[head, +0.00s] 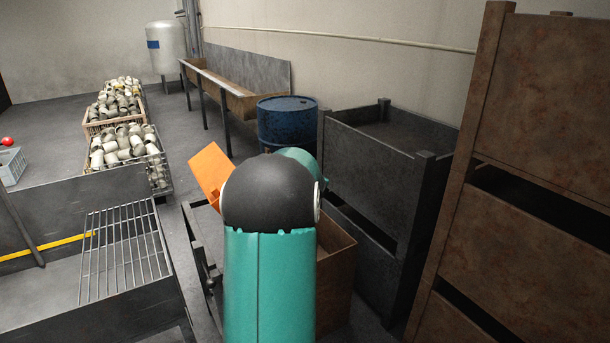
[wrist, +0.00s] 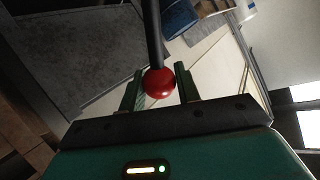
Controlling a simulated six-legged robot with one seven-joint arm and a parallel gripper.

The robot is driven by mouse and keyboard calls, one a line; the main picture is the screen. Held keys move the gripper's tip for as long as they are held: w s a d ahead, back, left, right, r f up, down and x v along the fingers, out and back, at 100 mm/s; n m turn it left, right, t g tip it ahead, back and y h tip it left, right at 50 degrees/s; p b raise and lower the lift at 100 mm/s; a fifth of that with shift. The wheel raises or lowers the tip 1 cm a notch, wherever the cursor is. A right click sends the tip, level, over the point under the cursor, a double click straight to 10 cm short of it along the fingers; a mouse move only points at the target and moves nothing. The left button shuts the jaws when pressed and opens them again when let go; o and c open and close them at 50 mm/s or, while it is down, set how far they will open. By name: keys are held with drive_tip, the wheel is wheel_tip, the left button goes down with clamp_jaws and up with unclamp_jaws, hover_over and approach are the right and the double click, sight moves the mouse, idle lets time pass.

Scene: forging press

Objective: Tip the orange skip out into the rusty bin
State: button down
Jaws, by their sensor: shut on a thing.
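The orange skip (head: 210,172) shows in the head view left of my dark arm joint, its visible panel standing at a slant. The rest of it is hidden behind my arm. The rusty bin (head: 338,268) stands low behind and right of my arm, partly covered. In the wrist view my gripper (wrist: 160,88) is shut on a red ball knob (wrist: 159,80) at the end of a dark rod (wrist: 152,30). The gripper is hidden in the head view. What the rod joins to cannot be told.
Dark stacked metal boxes (head: 385,150) and tall rusty crates (head: 545,90) crowd the right. A blue drum (head: 287,122) stands behind. A grille-topped grey bench (head: 122,250) is at left. Crates of cylindrical parts (head: 125,145) line the left aisle. Floor is free beyond the bench.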

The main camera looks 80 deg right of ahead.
drive_tip(key=shift+s+f, duration=0.45)
drive_tip(key=c, duration=1.1)
unclamp_jaws()
drive_tip(key=shift+d, duration=0.15)
drive_tip(key=shift+o, duration=0.2)
drive_tip(key=shift+w+r, duration=0.15)
drive_tip(key=shift+a+r, duration=0.25)
drive_tip(key=shift+a, duration=0.2)
drive_tip(key=v, duration=1.3)
drive_tip(key=shift+f, duration=0.15)
